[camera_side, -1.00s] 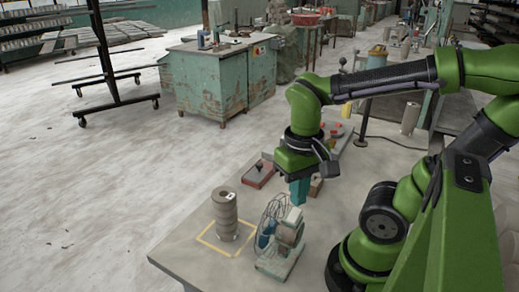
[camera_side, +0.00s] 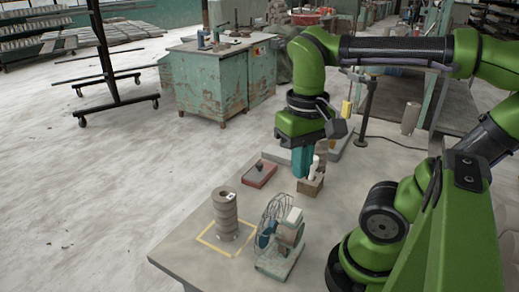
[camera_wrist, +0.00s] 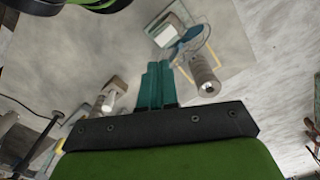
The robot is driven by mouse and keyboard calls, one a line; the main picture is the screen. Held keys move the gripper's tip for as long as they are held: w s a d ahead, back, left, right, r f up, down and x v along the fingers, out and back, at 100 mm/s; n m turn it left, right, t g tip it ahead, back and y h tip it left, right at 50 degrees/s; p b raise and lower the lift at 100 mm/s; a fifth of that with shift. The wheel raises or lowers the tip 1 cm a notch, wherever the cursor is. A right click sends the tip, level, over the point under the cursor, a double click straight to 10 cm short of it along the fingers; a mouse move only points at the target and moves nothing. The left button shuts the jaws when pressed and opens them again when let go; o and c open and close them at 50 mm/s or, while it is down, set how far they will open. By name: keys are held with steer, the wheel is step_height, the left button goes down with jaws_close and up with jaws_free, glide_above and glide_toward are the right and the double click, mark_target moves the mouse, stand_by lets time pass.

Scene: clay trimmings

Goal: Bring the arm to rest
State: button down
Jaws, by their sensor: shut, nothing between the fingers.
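My gripper (camera_side: 302,162) hangs from the green arm above the table, behind the wire-wrapped device in the side view. Its teal fingers are together and hold nothing. In the wrist view the shut fingers (camera_wrist: 157,84) point up toward the middle of the picture. A grey ribbed cylinder stack (camera_side: 225,215) stands upright inside a yellow taped square (camera_side: 206,240) on the table (camera_side: 185,262). The stack also shows in the wrist view (camera_wrist: 204,75), right of the fingers. No part of the gripper touches it.
A red-rimmed tray (camera_side: 259,174) and a brown box (camera_side: 310,186) lie near the gripper. A grey tray (camera_side: 340,147) is partly hidden behind it. The table's front left is clear.

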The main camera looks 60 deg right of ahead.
steer(key=w+a+n+t+y, duration=0.1)
steer(key=w+n+t+y, duration=0.1)
steer(key=w+t, duration=0.5)
steer(key=shift+f, duration=0.35)
